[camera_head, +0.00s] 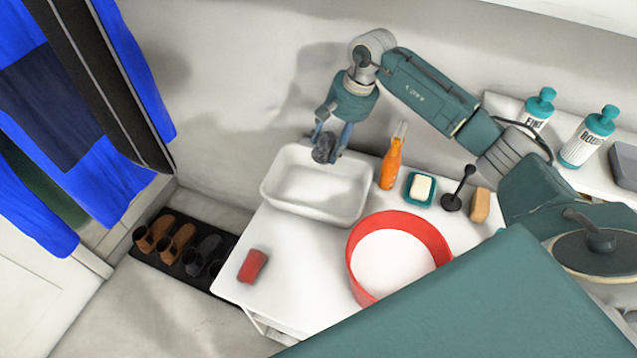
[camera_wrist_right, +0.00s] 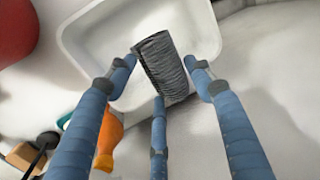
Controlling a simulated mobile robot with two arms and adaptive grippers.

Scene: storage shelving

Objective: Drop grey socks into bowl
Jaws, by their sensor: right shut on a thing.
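My right gripper (camera_head: 333,135) is shut on the dark grey rolled socks (camera_head: 323,150). The socks also show between the fingers in the right wrist view (camera_wrist_right: 161,66). They are held at the back edge of a white rectangular basin (camera_head: 316,213), which looks empty; in the wrist view the basin (camera_wrist_right: 85,45) lies behind the socks. My left gripper is not in view.
An orange bottle (camera_head: 391,165), a soap dish (camera_head: 419,190), a black plunger-like item (camera_head: 459,190) and a tan block (camera_head: 480,205) stand right of the basin. A red block (camera_head: 252,265) lies front left. Shoes (camera_head: 176,243) rest on a floor mat at left.

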